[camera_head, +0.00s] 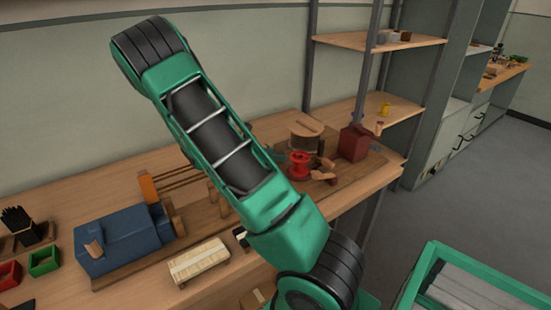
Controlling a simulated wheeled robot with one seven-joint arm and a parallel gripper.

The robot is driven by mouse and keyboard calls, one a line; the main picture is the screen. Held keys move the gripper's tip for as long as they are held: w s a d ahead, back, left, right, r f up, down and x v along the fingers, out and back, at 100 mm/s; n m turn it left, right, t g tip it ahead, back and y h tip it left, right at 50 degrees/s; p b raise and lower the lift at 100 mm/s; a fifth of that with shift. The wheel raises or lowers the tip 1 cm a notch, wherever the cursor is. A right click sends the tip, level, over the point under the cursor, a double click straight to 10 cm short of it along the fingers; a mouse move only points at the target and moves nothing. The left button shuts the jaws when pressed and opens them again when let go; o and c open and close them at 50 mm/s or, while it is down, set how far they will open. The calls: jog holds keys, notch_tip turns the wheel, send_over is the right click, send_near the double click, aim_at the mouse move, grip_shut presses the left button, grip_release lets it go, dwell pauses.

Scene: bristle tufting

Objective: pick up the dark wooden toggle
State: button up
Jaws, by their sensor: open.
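I cannot make out the dark wooden toggle for sure. Several small brown wooden pieces (324,176) lie on a board right of the red spool (299,165), too small to tell apart. A small dark object (240,236) lies near the bench's front edge, partly hidden by my arm. My green and black arm rises from the bottom and leans to the upper left across the bench. My gripper's fingertips do not show.
The wooden bench (70,207) runs along the wall. It bears a blue machine (125,240), a cream slatted block (199,261), a green bin (43,262), a red bin (9,275), a round wooden container (305,133) and a dark red box (353,143). Shelves (380,41) stand behind right.

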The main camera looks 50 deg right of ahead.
grip_shut()
jog(key=shift+r, duration=0.15)
